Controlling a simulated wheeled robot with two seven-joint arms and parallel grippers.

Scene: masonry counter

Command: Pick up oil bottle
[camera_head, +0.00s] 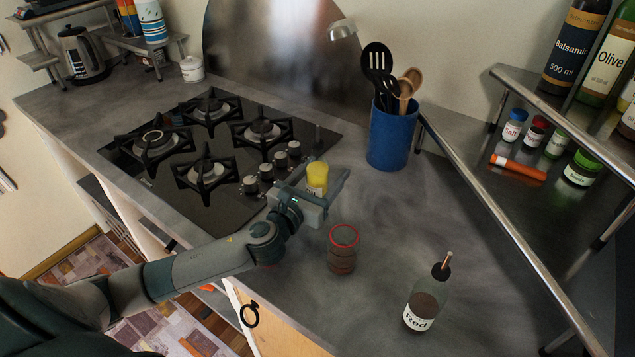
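My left gripper (318,181) is over the counter beside the hob's right front corner. Its fingers are spread, with a small yellow-topped container (317,177) showing between them; I cannot tell whether they touch it. A bottle labelled "Olive" (606,68) stands on the upper shelf at the top right, next to a dark bottle labelled "Balsamic" (573,45). A dark-stoppered bottle labelled "Red" (427,302) stands upright on the counter at the lower right, well apart from the gripper. My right gripper is not in view.
A red-rimmed glass container (342,255) stands just in front of my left gripper. A blue utensil holder (390,138) stands behind it to the right. The metal-edged shelf (470,160) holds several small spice jars. The counter between glass and shelf is mostly clear.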

